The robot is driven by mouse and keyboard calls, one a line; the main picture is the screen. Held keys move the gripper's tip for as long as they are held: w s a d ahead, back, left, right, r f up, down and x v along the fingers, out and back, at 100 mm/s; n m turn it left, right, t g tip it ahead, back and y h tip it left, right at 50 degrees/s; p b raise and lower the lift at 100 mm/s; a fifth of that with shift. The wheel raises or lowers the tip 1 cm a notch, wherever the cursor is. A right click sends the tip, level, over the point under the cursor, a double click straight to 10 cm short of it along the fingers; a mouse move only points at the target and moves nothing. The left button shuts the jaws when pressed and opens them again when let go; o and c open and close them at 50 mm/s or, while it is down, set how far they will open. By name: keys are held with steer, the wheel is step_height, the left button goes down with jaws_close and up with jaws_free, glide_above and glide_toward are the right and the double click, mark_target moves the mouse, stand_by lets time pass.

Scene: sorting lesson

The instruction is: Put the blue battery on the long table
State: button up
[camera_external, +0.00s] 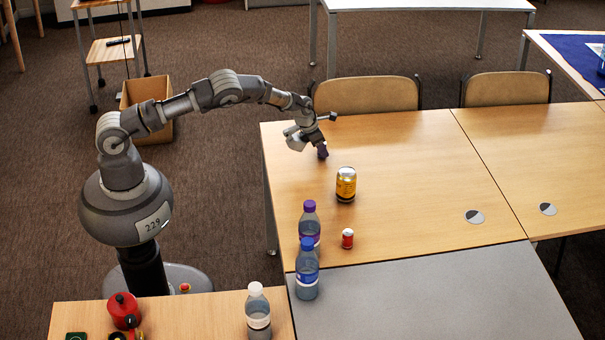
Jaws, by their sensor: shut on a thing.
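My gripper (319,143) is over the far left part of the wooden table (415,160), pointing down. It is shut on a small dark purple-blue thing (322,151), which looks like the blue battery. Only its lower part shows below the fingers. It is close to the table top; I cannot tell whether it touches. The wooden table is long and made of joined tops, and I take it for the long table.
Two chairs (366,94) line the far edge. The table's middle is clear.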

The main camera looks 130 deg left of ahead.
steer(key=o, duration=1.1)
steer(key=shift+f, duration=0.1)
steer(key=p+v, duration=0.1)
steer(key=v, duration=0.1)
steer(key=p+v, duration=0.1)
steer(key=v, duration=0.2)
steer(key=p+v, duration=0.2)
steer(key=shift+s+a+r, duration=0.1)
steer(key=shift+s+r, duration=0.25)
steer(key=shift+s, duration=0.1)
